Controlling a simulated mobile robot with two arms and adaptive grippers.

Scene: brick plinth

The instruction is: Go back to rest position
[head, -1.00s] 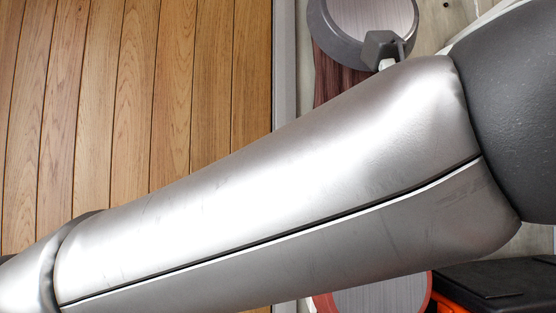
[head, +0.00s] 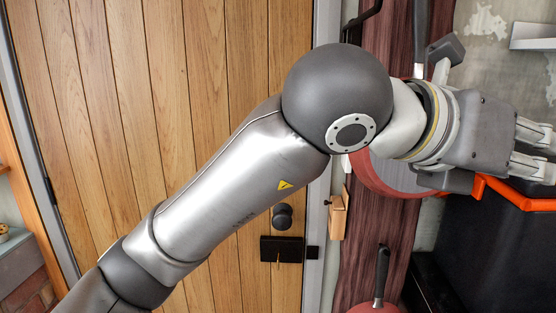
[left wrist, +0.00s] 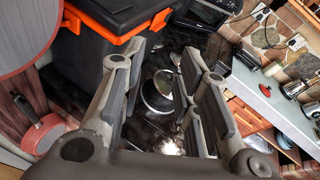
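My left arm crosses the head view from the lower left, and its left gripper (head: 543,150) is at the right edge. Its two fingers stand apart, with their ends close to or past the picture edge. In the left wrist view the left gripper (left wrist: 160,75) is open, with nothing between its fingers. It is in front of a black box with orange trim (left wrist: 108,30). A metal pot or lid (left wrist: 157,92) shows in the gap, farther off. My right gripper is in neither view.
A wooden door (head: 150,90) with a dark knob (head: 283,215) fills the left. Pans, including a red one (head: 378,178), hang on a dark red board (head: 352,270). The black box (head: 490,235) is close below my left gripper. A counter (left wrist: 265,100) holds kitchenware.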

